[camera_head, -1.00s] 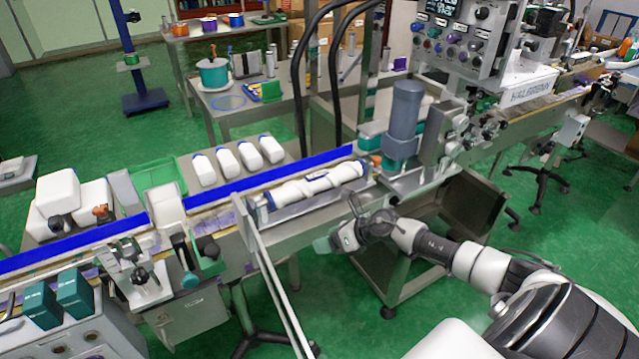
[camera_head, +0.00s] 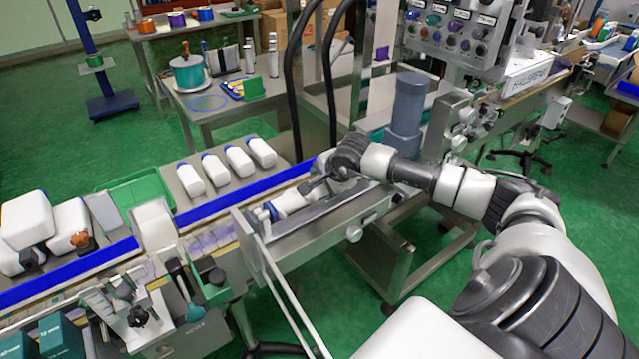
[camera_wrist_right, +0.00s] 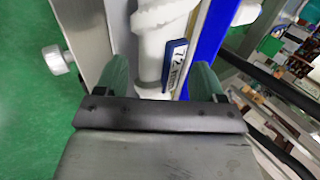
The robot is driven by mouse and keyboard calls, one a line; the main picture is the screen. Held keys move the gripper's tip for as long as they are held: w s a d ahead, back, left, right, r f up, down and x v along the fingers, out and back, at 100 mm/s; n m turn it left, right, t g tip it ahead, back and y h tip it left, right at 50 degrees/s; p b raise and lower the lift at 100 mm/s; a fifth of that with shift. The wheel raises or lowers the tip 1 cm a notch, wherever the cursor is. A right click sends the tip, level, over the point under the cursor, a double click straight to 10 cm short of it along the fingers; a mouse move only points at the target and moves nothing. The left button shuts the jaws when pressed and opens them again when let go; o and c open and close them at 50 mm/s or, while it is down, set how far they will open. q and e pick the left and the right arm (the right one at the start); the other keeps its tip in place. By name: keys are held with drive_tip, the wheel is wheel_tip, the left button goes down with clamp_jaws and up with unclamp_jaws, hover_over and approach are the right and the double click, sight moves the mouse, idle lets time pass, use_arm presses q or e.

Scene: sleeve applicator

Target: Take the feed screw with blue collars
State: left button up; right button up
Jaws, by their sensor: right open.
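The feed screw (camera_head: 291,202) is a white spiral shaft with a blue collar at its near-left end. It lies along the metal guide beside the conveyor's blue rail. My right gripper (camera_head: 322,182) is over its right part and hides that part in the head view. In the right wrist view, the white screw (camera_wrist_right: 160,45) runs between the two green fingers of my open right gripper (camera_wrist_right: 160,80). A blue piece with a label, marked "T2", shows on the screw. I cannot tell whether the fingers touch it. My left gripper is not in view.
The blue rail (camera_head: 220,203) runs close along the screw's far side. A grey-blue cylinder (camera_head: 407,105) stands on the machine right of my gripper. Several white bottles (camera_head: 238,161) lie behind the rail. A slanted metal bar (camera_head: 280,292) stands in front.

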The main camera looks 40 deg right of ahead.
sight(320, 188)
drive_tip(key=p+x, duration=0.1)
drive_tip(key=x, duration=0.2)
drive_tip(key=shift+f, duration=0.2)
drive_tip(key=shift+w+d+f, duration=0.1)
drive_tip(key=shift+w+f, duration=0.25)
drive_tip(key=shift+f, duration=0.15)
drive_tip(key=c, duration=1.1)
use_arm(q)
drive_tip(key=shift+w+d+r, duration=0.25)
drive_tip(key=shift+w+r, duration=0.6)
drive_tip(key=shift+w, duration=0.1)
use_arm(e)
drive_tip(key=shift+r, duration=0.1)
